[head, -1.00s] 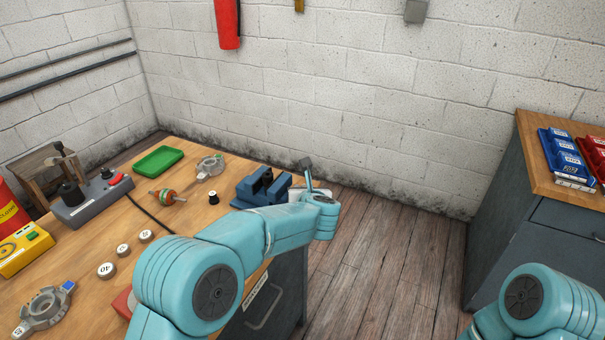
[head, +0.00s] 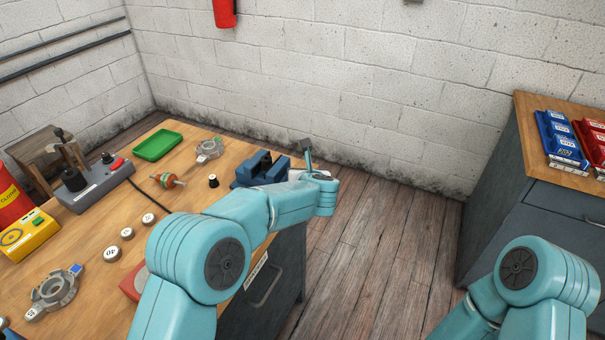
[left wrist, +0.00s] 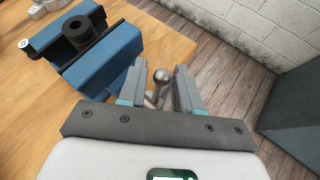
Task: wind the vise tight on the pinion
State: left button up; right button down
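The blue vise (head: 250,172) stands at the bench's right edge, and it fills the upper left of the left wrist view (left wrist: 118,62). A black ringed cylinder with a hole (left wrist: 79,31), which looks like the pinion, sits upright at its jaws. In the head view my left arm partly hides the vise. My left gripper (head: 306,150) is at the vise's right side. In the left wrist view its fingers (left wrist: 160,72) stand apart on either side of a metal ball-ended handle (left wrist: 158,77), with gaps visible. My right gripper is out of view.

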pick_arm(q)
jog(key=shift+s+d+r, duration=0.15)
jog(key=shift+s+r, duration=0.05)
jog(key=shift+s, duration=0.25)
jog(key=b+v, duration=0.3)
jog(key=v, duration=1.2)
jog(key=shift+r, duration=0.2)
jog(key=shift+o, duration=0.2)
